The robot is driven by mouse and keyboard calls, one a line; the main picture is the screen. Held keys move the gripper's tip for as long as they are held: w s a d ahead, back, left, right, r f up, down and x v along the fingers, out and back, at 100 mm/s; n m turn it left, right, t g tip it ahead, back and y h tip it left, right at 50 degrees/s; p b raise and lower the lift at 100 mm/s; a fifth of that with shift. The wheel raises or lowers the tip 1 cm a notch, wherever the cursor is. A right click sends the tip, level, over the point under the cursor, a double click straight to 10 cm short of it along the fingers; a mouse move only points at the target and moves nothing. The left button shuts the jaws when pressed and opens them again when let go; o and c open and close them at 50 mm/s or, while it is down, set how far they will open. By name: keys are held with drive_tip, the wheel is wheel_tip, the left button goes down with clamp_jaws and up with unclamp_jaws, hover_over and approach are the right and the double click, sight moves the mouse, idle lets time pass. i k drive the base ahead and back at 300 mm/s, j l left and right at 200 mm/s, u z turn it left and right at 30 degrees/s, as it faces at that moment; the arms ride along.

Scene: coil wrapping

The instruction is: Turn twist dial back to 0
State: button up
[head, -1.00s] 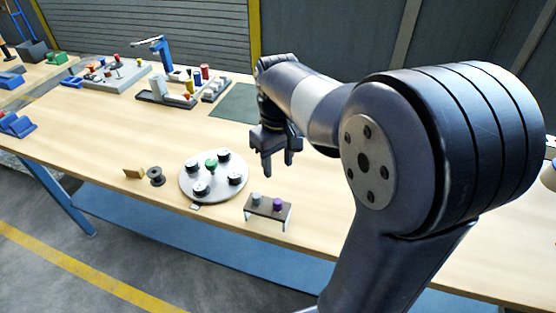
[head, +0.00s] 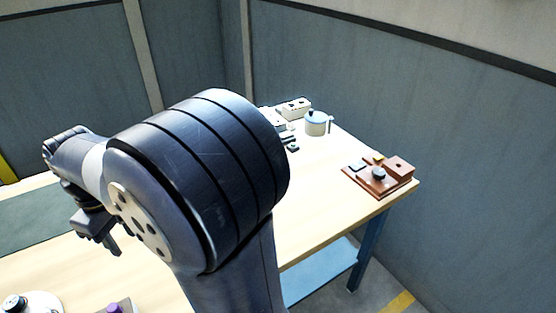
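A reddish-brown board (head: 362,181) lies at the right end of the table. It carries a dark round knob (head: 378,173), a small yellow piece, a grey plate and a raised brown block (head: 399,168). The knob may be the twist dial; its marks and setting are too small to read. My gripper (head: 98,240) hangs over the table at the left, fingers pointing down and apart, with nothing seen between them. It is far from the board, and my arm stands between them in the picture.
A pale pot with a blue-grey lid (head: 316,123) and white blocks (head: 296,107) stand at the back of the table (head: 325,190). A purple knob (head: 115,308) and part of a round plate (head: 45,302) show at the bottom left. The table between pot and board is clear.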

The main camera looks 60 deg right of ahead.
sight(378, 173)
drive_tip(key=z, duration=2.7)
drive_tip(key=i+l+u, duration=0.1)
drive_tip(key=i+l, duration=0.3)
drive_tip(key=i+l+u, duration=0.1)
drive_tip(key=i+l, duration=0.3)
drive_tip(key=l, duration=0.25)
drive_tip(key=i+l, duration=0.4)
drive_tip(key=l, duration=0.15)
drive_tip(key=j+u, duration=0.05)
